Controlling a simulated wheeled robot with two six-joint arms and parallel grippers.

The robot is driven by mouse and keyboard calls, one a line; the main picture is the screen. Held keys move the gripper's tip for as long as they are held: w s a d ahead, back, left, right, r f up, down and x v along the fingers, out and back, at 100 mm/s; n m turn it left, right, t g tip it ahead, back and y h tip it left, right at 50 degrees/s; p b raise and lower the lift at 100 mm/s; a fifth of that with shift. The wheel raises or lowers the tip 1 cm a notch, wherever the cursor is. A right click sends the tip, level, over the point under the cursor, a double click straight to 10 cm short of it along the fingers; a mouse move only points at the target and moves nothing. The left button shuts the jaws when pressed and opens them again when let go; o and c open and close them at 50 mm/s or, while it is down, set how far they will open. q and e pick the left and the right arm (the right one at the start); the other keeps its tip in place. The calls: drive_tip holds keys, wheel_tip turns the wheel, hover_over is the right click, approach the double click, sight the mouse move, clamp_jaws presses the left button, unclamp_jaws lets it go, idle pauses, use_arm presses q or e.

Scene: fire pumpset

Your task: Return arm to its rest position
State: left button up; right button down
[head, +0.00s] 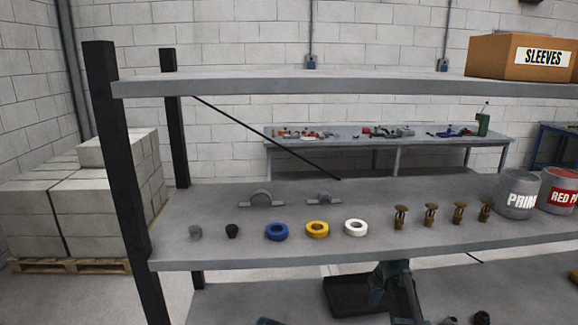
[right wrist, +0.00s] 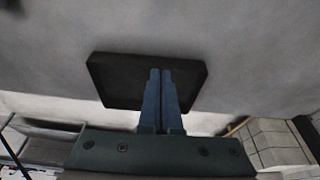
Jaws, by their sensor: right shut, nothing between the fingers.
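My right gripper (head: 378,286) shows at the bottom middle of the head view, just below the front edge of the middle shelf (head: 230,258), in front of a black tray (head: 345,296). In the right wrist view its two blue fingers (right wrist: 160,75) are pressed together with nothing between them. The same black tray (right wrist: 112,78) shows beyond the fingertips, partly covered by them; I cannot tell the gap between them. My left gripper is not in view.
The middle shelf holds blue (head: 277,232), yellow (head: 317,230) and white (head: 356,228) rings, several brass sprinklers (head: 431,214) and paint cans (head: 517,195). A dark post (head: 118,170) stands at the left. A SLEEVES box (head: 500,58) sits on the top shelf.

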drive_tip(key=s+a+n+g+h+p, duration=0.1)
drive_tip(key=s+a+g, duration=0.1)
drive_tip(key=s+a, duration=0.8)
drive_tip(key=s+a+r+n+g+p, duration=0.1)
drive_tip(key=s+a, duration=1)
drive_tip(key=s, duration=0.8)
drive_tip(key=shift+s+a+r+g+h, duration=0.15)
drive_tip(key=shift+s+r+g+h, duration=0.15)
drive_tip(key=shift+s+g+h, duration=0.1)
